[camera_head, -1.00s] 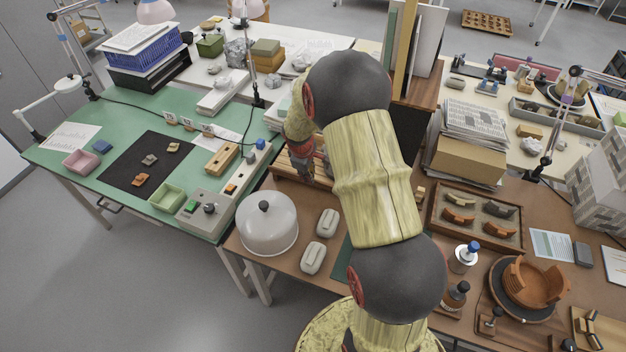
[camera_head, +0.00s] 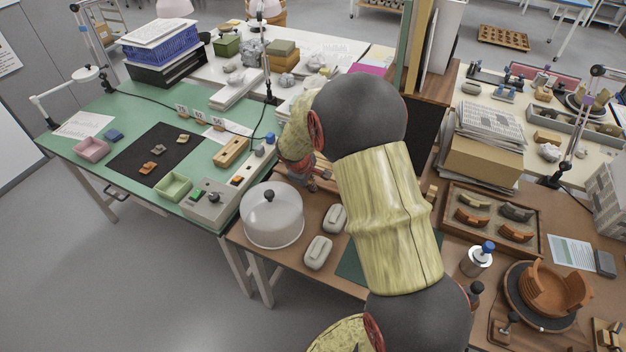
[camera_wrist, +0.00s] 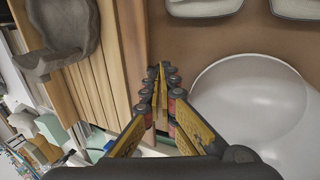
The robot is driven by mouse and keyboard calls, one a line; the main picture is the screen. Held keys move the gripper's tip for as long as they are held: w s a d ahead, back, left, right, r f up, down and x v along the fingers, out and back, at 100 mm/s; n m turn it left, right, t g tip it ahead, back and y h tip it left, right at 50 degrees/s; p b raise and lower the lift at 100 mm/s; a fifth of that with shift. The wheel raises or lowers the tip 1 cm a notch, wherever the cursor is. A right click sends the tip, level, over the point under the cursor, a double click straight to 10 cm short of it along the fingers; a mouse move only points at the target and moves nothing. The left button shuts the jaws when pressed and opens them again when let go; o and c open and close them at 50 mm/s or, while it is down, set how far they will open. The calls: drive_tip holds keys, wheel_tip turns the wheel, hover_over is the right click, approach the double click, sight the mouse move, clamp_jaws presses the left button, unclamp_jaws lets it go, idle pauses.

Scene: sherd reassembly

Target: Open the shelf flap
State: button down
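A shelf unit with a brown wooden top (camera_head: 440,82) stands behind my arm in the head view. Its dark front panel (camera_head: 424,125) is partly hidden by my arm. I cannot tell whether this panel is the flap, or whether it is open. My gripper (camera_wrist: 157,76) shows in the wrist view with its fingertips close together and nothing seen between them. It is over the edge of a slatted wooden rack (camera_wrist: 88,90), apart from the shelf panel. In the head view my arm hides most of the gripper.
A pale dome with a black knob (camera_head: 272,214) stands close to my gripper, and it also fills the right of the wrist view (camera_wrist: 255,105). Two pale blocks (camera_head: 334,218) lie beside it. A newspaper stack on a box (camera_head: 484,160) stands right of the shelf.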

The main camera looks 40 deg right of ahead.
drive_tip(key=shift+f+b, duration=0.4)
drive_tip(key=shift+f, duration=0.1)
idle(0.4)
drive_tip(key=c, duration=2.4)
unclamp_jaws()
drive_tip(key=shift+d, duration=0.1)
drive_tip(key=o, duration=0.8)
drive_tip(key=shift+f, duration=0.15)
